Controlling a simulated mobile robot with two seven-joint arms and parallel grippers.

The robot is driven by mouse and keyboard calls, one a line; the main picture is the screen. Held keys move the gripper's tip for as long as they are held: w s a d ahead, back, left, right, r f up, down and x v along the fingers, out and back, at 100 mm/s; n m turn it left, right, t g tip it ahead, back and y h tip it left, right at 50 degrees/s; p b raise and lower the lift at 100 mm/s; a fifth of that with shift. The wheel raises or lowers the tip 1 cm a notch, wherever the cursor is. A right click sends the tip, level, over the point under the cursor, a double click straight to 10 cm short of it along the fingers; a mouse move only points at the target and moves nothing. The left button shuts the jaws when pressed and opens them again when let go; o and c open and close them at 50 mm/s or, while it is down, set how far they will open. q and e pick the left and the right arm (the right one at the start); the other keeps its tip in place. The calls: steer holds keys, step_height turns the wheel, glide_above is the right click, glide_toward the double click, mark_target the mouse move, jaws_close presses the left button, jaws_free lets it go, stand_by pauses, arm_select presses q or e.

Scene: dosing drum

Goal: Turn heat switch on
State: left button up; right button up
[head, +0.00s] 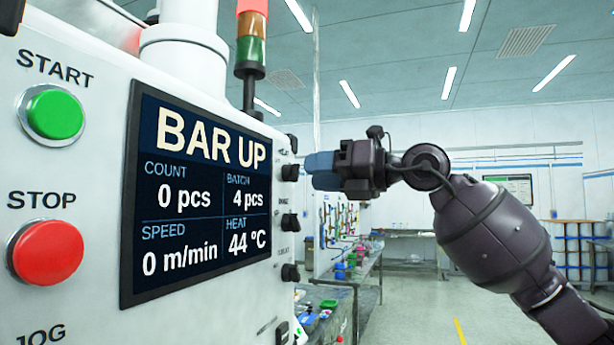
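A white control panel (60,150) fills the left, with a dark screen (200,190) reading BAR UP and HEAT 44 °C. Black knobs run down the panel's right edge: an upper one (290,172), a middle one (290,222) and a lower one (290,272). Their small labels are too oblique to read surely, so I cannot tell which is the heat switch or how it is set. My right gripper (312,168) has blue fingers pointing left, close to the upper knob. I cannot tell if they touch it, or how far apart they are. My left gripper is out of view.
A green START button (54,114) and a red STOP button (47,252) are on the panel's left. A signal tower (250,45) stands above the screen. Benches with coloured items (350,265) stand behind. The floor (420,315) at the right is open.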

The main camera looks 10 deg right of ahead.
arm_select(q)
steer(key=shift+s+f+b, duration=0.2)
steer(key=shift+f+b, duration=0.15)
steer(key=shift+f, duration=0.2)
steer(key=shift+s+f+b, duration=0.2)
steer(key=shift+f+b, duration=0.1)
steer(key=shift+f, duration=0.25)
arm_select(e)
steer(key=v, duration=0.8)
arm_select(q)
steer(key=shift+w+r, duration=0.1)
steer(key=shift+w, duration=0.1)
